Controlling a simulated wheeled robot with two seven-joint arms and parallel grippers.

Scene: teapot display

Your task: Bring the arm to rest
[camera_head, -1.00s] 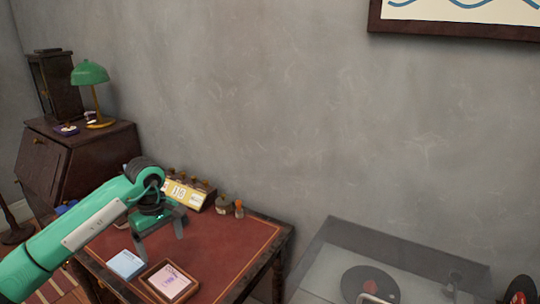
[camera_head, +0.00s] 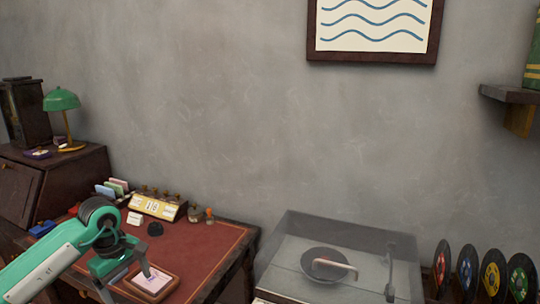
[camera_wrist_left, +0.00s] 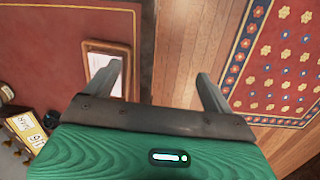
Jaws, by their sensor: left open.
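My left arm, green and white, comes in from the left in the head view. Its gripper (camera_head: 126,278) is over the front part of the red-topped desk (camera_head: 205,260), beside a small wood-framed card (camera_head: 153,281). In the left wrist view, the gripper (camera_wrist_left: 160,72) shows two grey fingers spread apart with nothing between them. My right gripper is not in view.
A yellow-fronted block (camera_head: 153,207) and small items stand at the desk's back. A covered record player (camera_head: 340,245) is to the right, with several records (camera_head: 494,274) beyond it. A patterned rug (camera_wrist_left: 275,60) lies on wooden floor. The air above the desk is clear.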

